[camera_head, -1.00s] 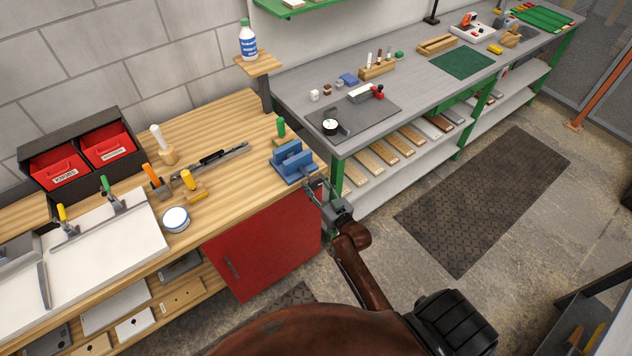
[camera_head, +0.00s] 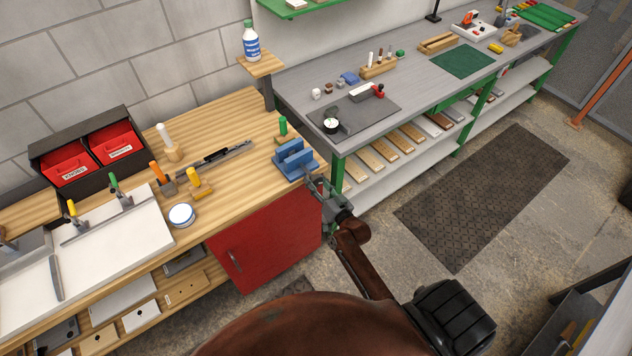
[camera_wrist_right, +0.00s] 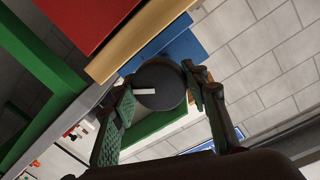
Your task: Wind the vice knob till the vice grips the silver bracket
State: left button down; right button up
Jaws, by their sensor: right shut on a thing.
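The blue vice (camera_head: 294,160) stands on the front right corner of the wooden bench; its blue body also shows behind the knob in the right wrist view (camera_wrist_right: 184,50). The vice knob (camera_wrist_right: 162,76) is a dark round disc with a white mark on its face. My right gripper (camera_wrist_right: 158,84) is shut on the knob, with one finger at each side of it. In the head view my right gripper (camera_head: 315,186) is at the vice's front and hides the knob. I cannot make out the silver bracket. My left gripper is not in view.
A red cabinet front (camera_head: 262,240) lies below the vice. A green-handled tool (camera_head: 283,128) stands just behind it. The grey bench (camera_head: 300,75) with a green frame adjoins at the right. A yellow-handled tool (camera_head: 200,185) and a round tin (camera_head: 182,215) are to the left.

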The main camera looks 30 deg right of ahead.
jog(key=shift+d, duration=0.15)
jog(key=o, duration=1.2)
jog(key=shift+c, duration=0.2)
jog(key=s, duration=1.2)
jog(key=shift+r, duration=0.35)
jog(key=shift+f, duration=0.1)
